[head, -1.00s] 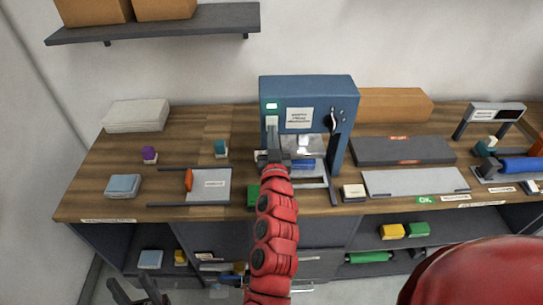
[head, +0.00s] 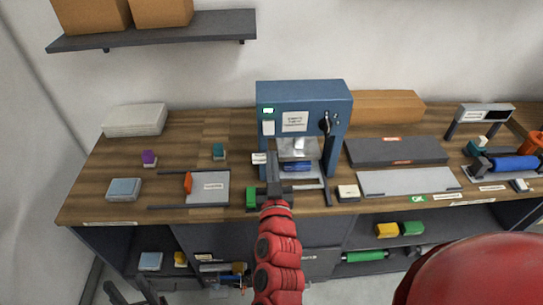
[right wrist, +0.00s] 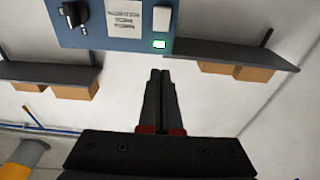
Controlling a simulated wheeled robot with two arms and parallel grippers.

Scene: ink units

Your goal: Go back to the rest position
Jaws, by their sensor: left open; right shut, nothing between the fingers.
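My right gripper (head: 273,158) is shut and empty, in front of the blue press (head: 300,96) on the workbench. In the right wrist view its two dark fingers (right wrist: 160,75) lie together, with clear space between them and the press (right wrist: 115,25). The press's white button (head: 268,128) shows uncovered above the fingertips, and a small green light (head: 268,111) is lit over it. My left gripper (head: 132,292) is open and low at the bottom left, in front of the bench, partly cut off by the frame edge.
A blue block (head: 297,167) lies in the press. A green block (head: 251,197) and a white block (head: 348,192) stand near its front. A grey plate (head: 209,187) lies left, a dark slab (head: 396,151) right. A shelf (head: 155,30) hangs upper left.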

